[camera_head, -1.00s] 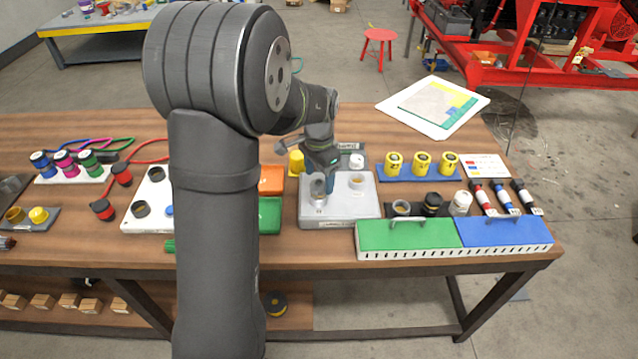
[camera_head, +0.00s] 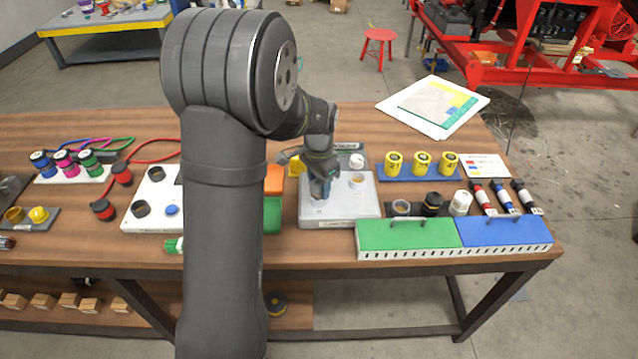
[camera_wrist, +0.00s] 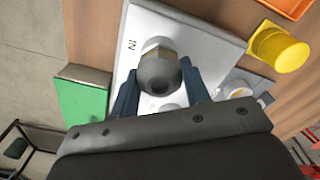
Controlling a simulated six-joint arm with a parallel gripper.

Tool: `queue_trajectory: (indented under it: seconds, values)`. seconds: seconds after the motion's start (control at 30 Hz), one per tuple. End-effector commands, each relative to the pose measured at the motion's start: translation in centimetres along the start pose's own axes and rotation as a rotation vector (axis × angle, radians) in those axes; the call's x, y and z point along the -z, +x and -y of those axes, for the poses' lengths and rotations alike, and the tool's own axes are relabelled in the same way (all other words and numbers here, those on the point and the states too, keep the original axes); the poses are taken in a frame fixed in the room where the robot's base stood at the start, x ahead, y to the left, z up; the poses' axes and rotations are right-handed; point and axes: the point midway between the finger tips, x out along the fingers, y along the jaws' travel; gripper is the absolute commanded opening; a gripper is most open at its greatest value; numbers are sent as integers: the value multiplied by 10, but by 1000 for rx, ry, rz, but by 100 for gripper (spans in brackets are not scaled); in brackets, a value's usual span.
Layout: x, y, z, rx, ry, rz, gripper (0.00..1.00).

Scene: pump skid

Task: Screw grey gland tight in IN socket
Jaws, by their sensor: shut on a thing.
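The grey gland (camera_wrist: 158,72) stands over the socket beside the IN label on the pale grey box (camera_wrist: 205,35), in the wrist view. How deep it sits in the socket cannot be told. My gripper (camera_wrist: 157,85) is shut on the gland, with one blue finger on each side. In the head view my gripper (camera_head: 320,188) is over the left part of the box (camera_head: 345,212) and hides most of the gland. A second socket (camera_head: 357,179) shows on the right part of the box.
A yellow part (camera_wrist: 280,48) stands behind the box. A white gland (camera_head: 357,160) sits on a dark holder behind it. Green (camera_head: 270,214) and orange (camera_head: 273,180) bins flank the box on the left. A green-lidded case (camera_head: 405,235) is at the front right.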

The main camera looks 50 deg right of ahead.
Motion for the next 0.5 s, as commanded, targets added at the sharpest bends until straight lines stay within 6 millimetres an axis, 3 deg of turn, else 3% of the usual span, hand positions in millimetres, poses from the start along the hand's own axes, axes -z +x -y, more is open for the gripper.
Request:
queue_trajectory:
  seconds: [0.17,0.5]
  values:
    - [0,0,0,0,45,0,21]
    - [0,0,0,0,372,0,21]
